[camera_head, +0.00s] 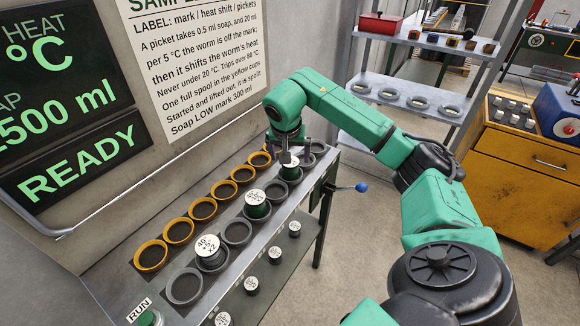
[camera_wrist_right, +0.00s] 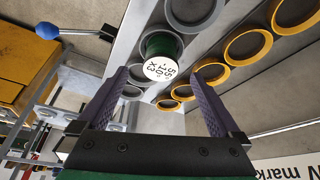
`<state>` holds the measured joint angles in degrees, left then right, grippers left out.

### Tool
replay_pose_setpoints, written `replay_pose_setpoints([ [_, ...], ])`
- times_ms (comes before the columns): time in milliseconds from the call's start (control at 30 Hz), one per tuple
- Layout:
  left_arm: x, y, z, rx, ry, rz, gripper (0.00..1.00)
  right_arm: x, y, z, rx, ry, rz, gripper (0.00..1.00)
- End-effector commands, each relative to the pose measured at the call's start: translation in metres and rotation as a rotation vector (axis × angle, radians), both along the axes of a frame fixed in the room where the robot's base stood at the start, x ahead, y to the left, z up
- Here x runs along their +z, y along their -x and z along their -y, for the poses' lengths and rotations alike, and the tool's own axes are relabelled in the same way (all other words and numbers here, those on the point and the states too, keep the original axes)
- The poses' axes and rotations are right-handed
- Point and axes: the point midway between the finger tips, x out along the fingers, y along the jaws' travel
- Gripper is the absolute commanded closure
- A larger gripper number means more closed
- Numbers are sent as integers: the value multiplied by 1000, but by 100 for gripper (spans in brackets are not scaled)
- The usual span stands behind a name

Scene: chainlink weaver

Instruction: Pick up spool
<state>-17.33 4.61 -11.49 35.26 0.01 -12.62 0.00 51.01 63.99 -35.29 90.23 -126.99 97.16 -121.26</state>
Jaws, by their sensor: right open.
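My right gripper (camera_head: 291,150) is over the far end of the rack, directly above a dark green spool (camera_head: 290,173) whose white top is partly hidden by the fingers. In the right wrist view the gripper's two purple fingers (camera_wrist_right: 157,78) are apart. A green spool (camera_wrist_right: 161,46) with a white printed label shows between and beyond their tips, and nothing is gripped. Another green spool (camera_head: 257,208) stands in the middle of the grey row, and one more spool (camera_head: 210,255) stands nearer, both with printed white tops. My left gripper is not in view.
A row of yellow cups (camera_head: 203,209) runs beside the grey cups (camera_head: 184,287) on the rack, along the wall. Several spools (camera_head: 275,253) stand on the shelf below. A blue-knobbed lever (camera_head: 361,187) sticks out at the rack's far end. A green RUN button (camera_head: 147,318) is at the near end.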

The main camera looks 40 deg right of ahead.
Motion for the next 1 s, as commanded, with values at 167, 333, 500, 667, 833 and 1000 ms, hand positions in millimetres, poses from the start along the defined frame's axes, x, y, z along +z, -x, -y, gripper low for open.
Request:
replay_pose_setpoints([
  [167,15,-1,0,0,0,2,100,-20,-6,7,-1,-3,-3,0],
  [333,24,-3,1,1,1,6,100,-50,-14,15,0,-2,-1,0],
  [500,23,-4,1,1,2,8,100,-54,-15,16,2,-2,3,0],
  [667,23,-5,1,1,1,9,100,-54,-15,16,2,-2,3,38],
  [833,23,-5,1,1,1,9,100,-54,-15,16,1,-2,4,100],
  [1000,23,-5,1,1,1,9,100,-53,-15,16,1,-2,5,100],
])
